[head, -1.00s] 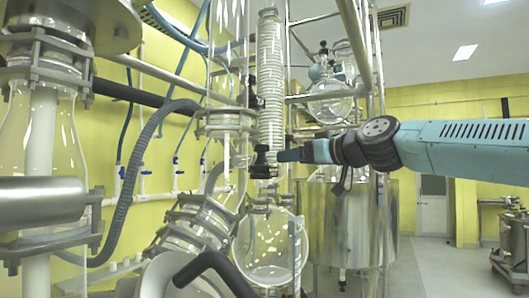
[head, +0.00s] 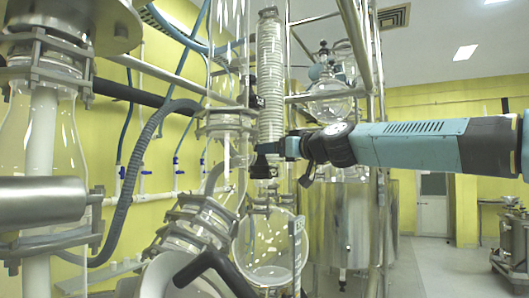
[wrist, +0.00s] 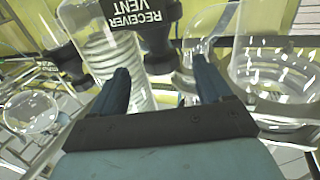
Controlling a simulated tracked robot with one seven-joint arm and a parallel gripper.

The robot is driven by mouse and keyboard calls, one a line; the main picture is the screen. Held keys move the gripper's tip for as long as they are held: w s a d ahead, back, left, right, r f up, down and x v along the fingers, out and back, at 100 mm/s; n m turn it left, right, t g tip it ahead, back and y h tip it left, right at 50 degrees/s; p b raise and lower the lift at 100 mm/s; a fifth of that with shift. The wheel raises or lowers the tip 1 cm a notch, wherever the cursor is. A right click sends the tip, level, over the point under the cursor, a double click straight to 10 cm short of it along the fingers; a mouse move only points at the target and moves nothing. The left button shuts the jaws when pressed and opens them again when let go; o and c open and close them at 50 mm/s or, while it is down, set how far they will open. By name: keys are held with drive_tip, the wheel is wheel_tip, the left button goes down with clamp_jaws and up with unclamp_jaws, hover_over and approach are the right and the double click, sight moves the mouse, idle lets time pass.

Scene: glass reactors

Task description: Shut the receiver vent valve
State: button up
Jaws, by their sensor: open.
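The receiver vent valve (head: 262,162) is a small black fitting at the foot of the coiled glass condenser (head: 270,75), above the round glass receiver (head: 268,245). In the wrist view a black part with white lettering "RECEIVER VENT" (wrist: 143,14) sits at the top, just beyond my fingers. My gripper (head: 277,148) is beside the valve on its right in the head view. In the wrist view my gripper (wrist: 163,78) is open, its two dark fingers apart with nothing clearly held between them. The valve's handle position cannot be told, and contact with the fingers is unclear.
Metal frame posts (head: 375,100) stand behind my arm. A steel vessel (head: 340,220) is behind the receiver. Another black knob (wrist: 68,60) shows left of my fingers in the wrist view. Glass pipework and a ribbed hose (head: 130,180) crowd the left. Open floor lies at right.

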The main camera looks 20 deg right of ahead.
drive_tip(key=shift+x, duration=2.45)
drive_tip(key=shift+c, duration=0.3)
drive_tip(key=c, duration=1)
drive_tip(key=shift+r+m+t+h, duration=0.1)
drive_tip(key=shift+m+t+h, duration=0.4)
drive_tip(key=shift+m+h, duration=0.85)
drive_tip(key=shift+s+a+r+m+t+h, duration=0.15)
drive_tip(key=shift+m+h, duration=0.15)
drive_tip(key=shift+h, duration=0.4)
drive_tip(key=shift+s+a+r+m+t+h, duration=0.1)
drive_tip(key=shift+m+h, duration=0.25)
drive_tip(key=shift+h, duration=0.4)
drive_tip(key=shift+r+m+t+h, duration=0.15)
drive_tip(key=shift+m+h, duration=0.15)
drive_tip(key=shift+h, duration=0.4)
drive_tip(key=shift+a+f+m+h, duration=0.1)
drive_tip(key=shift+f+m+h, duration=0.2)
drive_tip(key=shift+h, duration=0.2)
drive_tip(key=shift+w+f, duration=0.15)
drive_tip(key=shift+f, duration=0.1)
